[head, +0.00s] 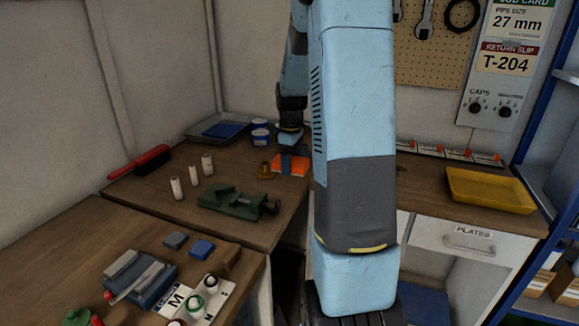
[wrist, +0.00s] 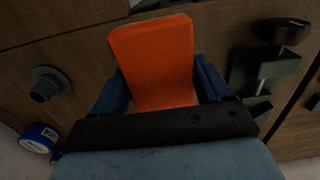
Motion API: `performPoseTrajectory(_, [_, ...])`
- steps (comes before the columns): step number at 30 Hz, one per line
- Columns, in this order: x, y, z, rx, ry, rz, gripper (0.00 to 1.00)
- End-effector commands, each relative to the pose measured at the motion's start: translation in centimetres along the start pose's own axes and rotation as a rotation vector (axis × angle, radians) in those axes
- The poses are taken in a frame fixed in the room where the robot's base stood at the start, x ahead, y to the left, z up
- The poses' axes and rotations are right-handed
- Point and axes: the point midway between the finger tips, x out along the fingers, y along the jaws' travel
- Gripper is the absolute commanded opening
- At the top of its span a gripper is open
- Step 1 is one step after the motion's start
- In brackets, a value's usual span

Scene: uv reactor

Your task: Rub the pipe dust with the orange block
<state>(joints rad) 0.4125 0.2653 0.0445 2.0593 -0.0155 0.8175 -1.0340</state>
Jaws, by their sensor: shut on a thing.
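My gripper (wrist: 155,90) is shut on the orange block (wrist: 155,55), with a blue finger on each side of it. The head view shows the orange block (head: 296,168) low over the back bench, partly covered by my gripper (head: 288,163). I cannot tell whether it touches the bench. Several short off-white pipe pieces stand upright on the bench to the left, such as one pipe (head: 177,188) and another pipe (head: 207,164). I cannot make out dust on any pipe.
A green vise (head: 232,203) sits in front of the block. A red brush (head: 150,159) lies far left. A yellow tray (head: 490,191) is at right. My arm hides the centre.

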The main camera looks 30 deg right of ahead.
Motion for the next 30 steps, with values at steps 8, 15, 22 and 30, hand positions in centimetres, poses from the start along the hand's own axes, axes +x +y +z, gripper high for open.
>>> performPoseTrajectory(8, [-0.1,0.0,0.0,0.000,0.000,0.000,0.48])
performPoseTrajectory(15, [-1.4,0.1,0.0,0.000,0.001,0.002,0.48])
performPoseTrajectory(22, [-2.9,0.0,0.0,0.000,0.000,0.001,0.48])
performPoseTrajectory(30, [-3.0,0.0,0.0,0.000,0.000,0.000,0.48])
